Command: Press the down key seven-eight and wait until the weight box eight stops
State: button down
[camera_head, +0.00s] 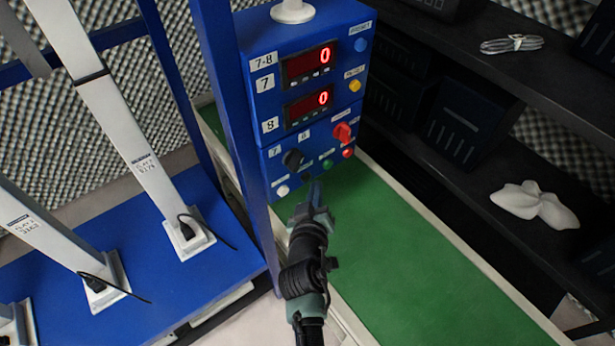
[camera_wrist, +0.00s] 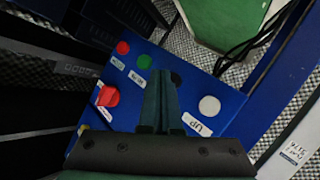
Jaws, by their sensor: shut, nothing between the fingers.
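The blue control box (camera_head: 300,100) stands at the top centre of the head view, with red displays for 7 (camera_head: 312,62) and 8 (camera_head: 309,103), both reading 0. On its lower panel a white key (camera_head: 282,190) is marked UP in the wrist view (camera_wrist: 209,105). A black key (camera_wrist: 176,78) beside it is partly hidden by my fingers; its label is not visible. My gripper (camera_head: 314,188) is shut and empty, its tips just in front of the lower panel edge. In the wrist view my fingers (camera_wrist: 161,78) overlap the panel; contact cannot be told. I cannot identify weight box eight.
A blue post (camera_head: 240,130) stands close left. A green surface (camera_head: 420,270) is clear at right; dark shelves (camera_head: 480,190) lie beyond.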

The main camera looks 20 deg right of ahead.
jog(key=shift+w, duration=0.1)
dwell(0.4)
jog(key=shift+w+a+b, duration=0.15)
jog(key=shift+w+b, duration=0.15)
jog(key=shift+b, duration=0.1)
